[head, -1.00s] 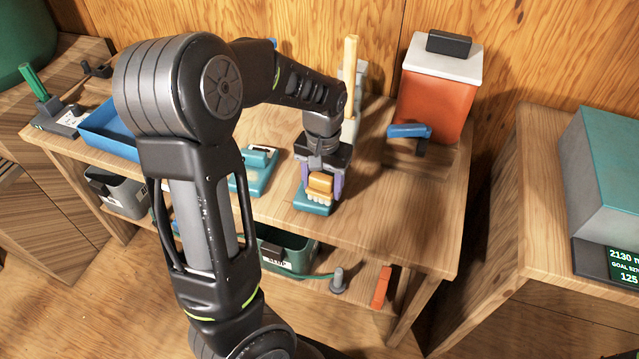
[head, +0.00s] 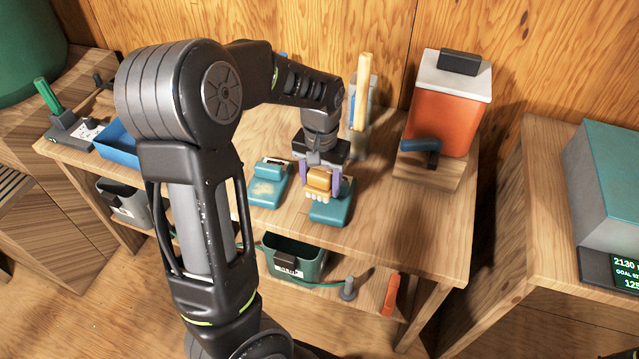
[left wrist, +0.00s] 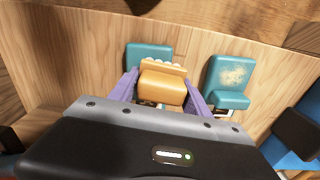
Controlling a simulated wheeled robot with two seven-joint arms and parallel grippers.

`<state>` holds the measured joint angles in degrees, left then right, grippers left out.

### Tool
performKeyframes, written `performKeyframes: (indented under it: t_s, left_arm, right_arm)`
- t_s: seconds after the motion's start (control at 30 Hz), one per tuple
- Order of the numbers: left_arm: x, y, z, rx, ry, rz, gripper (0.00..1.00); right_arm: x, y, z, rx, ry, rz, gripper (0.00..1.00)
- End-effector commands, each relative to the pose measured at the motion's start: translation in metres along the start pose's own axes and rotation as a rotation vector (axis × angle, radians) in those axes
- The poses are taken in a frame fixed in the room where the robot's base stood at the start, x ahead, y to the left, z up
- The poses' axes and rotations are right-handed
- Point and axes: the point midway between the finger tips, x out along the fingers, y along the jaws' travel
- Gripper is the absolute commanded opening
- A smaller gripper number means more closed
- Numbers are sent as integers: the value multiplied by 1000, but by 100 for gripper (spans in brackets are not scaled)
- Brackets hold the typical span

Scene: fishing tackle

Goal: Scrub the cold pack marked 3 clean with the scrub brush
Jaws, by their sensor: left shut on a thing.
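My left gripper (head: 319,180) is shut on the scrub brush, an orange block (head: 318,181) with a row of pale bristles. The brush also shows between the purple fingers in the left wrist view (left wrist: 162,88). It is over a teal cold pack (head: 330,212), partly hiding it; I cannot tell if the bristles touch. That pack's visible part (left wrist: 148,54) looks clean. A second teal cold pack (head: 264,188) lies to its left in the head view, with a beige stain that also shows in the wrist view (left wrist: 229,80). No number is readable on either pack.
An orange cooler (head: 440,118) with a white lid stands on the table's (head: 400,215) back right. A blue tray (head: 117,143) is at the left. A dark green bin (head: 312,262) sits on the lower shelf. The table's front right is clear.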

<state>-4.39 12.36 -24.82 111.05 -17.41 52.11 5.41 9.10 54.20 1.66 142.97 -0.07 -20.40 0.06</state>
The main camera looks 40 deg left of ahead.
Motion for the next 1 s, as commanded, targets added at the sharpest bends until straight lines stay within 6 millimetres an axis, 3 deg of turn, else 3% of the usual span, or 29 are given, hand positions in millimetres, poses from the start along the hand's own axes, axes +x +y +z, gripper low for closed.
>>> performKeyframes:
  t_s: [0.1,0.4,1.0]
  left_arm:
    - [-15,1,-2,1,0,0,23]
    - [-37,2,-6,2,0,0,23]
    - [-38,2,-6,3,0,0,23]
  right_arm:
    - [-12,-5,0,-1,-1,0,36]
    - [-28,-11,1,0,-3,0,36]
    - [-28,-11,1,0,-4,1,36]
